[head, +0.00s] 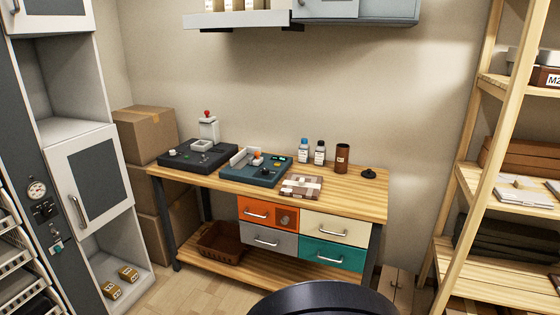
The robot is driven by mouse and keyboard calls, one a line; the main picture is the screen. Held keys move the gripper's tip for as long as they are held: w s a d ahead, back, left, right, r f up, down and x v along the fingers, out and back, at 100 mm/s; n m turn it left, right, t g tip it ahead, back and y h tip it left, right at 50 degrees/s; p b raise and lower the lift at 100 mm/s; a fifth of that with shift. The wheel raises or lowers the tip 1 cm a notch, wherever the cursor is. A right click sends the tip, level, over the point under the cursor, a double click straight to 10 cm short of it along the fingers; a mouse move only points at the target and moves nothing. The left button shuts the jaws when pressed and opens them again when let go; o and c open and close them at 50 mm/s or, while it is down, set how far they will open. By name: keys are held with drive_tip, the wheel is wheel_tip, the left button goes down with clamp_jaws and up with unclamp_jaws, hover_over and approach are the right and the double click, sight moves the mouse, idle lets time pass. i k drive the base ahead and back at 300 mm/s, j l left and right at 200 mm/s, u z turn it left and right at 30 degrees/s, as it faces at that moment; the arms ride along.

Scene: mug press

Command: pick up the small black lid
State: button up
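The small black lid (369,174) lies on the wooden workbench (215,171) near its right back corner. It is a dark disc with a small knob on top. It stands apart from the brown cylinder (342,157) to its left. My gripper is not in view. A dark rounded shape at the bottom edge looks like part of my own body.
A black machine (186,157), a teal device (250,170), two small bottles (304,150) and a patterned box (301,186) stand on the bench. Drawers (333,228) hang below. A wooden shelf (478,120) stands right, a cabinet (93,170) left. Floor shows front left.

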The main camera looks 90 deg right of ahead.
sight(369, 173)
drive_tip(key=z, duration=3.4)
